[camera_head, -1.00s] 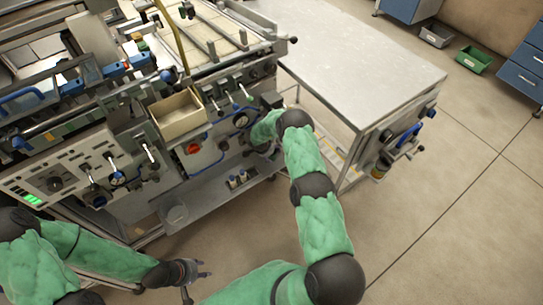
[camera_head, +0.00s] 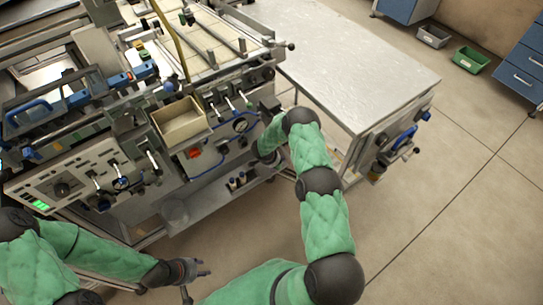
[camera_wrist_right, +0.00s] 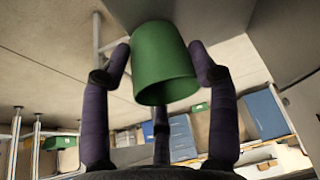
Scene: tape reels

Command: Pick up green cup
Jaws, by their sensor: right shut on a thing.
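The green cup (camera_wrist_right: 165,72) shows in the right wrist view, near the middle top, with its rim facing down toward the camera. My right gripper (camera_wrist_right: 160,50) is shut on it, with dark fingers pressing its left and right sides and a third finger below. In the head view my right arm reaches beside the machine, and its fingers and the cup are hidden there. My left gripper (camera_head: 195,274) is low in the head view, open and empty, with its fingers apart.
The large machine (camera_head: 85,180) with levers and a beige open box (camera_head: 181,122) fills the left. A green bin (camera_head: 470,60) and a grey bin (camera_head: 432,37) lie at the back. Floor at right is clear.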

